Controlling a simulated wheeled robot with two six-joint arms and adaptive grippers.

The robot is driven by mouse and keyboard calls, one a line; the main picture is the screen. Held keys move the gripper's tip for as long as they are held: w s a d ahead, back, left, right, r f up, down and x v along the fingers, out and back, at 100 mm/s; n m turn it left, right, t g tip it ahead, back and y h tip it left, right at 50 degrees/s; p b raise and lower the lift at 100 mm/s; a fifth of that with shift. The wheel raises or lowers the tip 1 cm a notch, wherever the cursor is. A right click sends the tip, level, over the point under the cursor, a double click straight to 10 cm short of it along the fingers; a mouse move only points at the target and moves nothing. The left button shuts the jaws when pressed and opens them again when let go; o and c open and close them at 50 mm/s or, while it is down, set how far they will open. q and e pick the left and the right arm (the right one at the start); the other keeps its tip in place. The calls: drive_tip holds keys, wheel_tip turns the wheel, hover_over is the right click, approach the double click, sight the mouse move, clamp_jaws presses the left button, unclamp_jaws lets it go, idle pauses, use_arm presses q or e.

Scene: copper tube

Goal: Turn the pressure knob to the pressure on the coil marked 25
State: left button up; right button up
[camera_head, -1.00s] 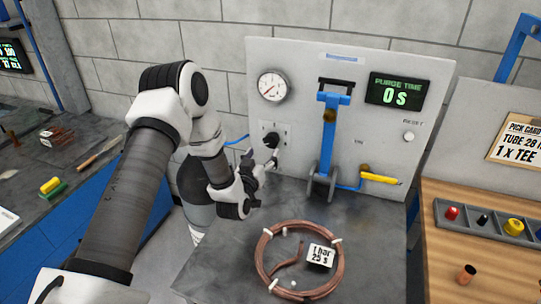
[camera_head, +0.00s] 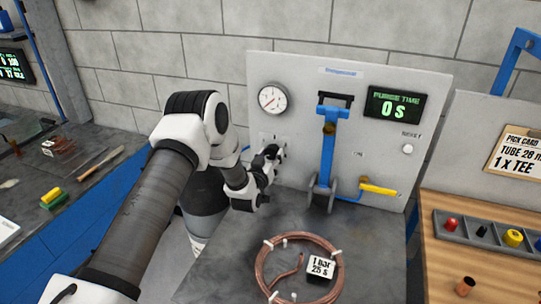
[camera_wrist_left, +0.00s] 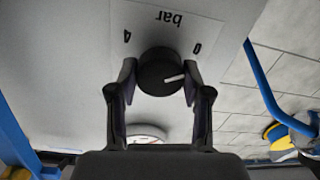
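The black pressure knob (camera_wrist_left: 160,72) sits on the panel plate marked 0, 4 and bar, upside down in the left wrist view. Its white pointer faces right, near the 0 side. My left gripper (camera_wrist_left: 160,82) has one finger on each side of the knob, with slim gaps; firm contact does not show. In the head view my left gripper (camera_head: 274,153) is at the panel and hides most of the knob. The copper coil (camera_head: 264,277) lies on the grey bench with a white tag (camera_head: 320,267) reading "1 bar 25 s". My right gripper is out of view.
A round gauge (camera_head: 272,98) above the knob has its needle at the low end. A blue lever (camera_head: 328,150), a yellow-handled valve (camera_head: 379,189) and a purge display (camera_head: 395,103) showing 0 s are to the right. A wooden table with a parts tray (camera_head: 485,228) stands at right.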

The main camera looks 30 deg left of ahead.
use_arm(q)
drive_tip(key=shift+m, duration=0.3)
drive_tip(key=shift+m+b, duration=0.4)
drive_tip(key=shift+m, duration=0.5)
drive_tip(key=m, duration=0.2)
drive_tip(key=shift+m, duration=0.4)
drive_tip(key=m, duration=0.3)
drive_tip(key=shift+m, duration=1.8)
drive_tip(key=shift+a, duration=0.1)
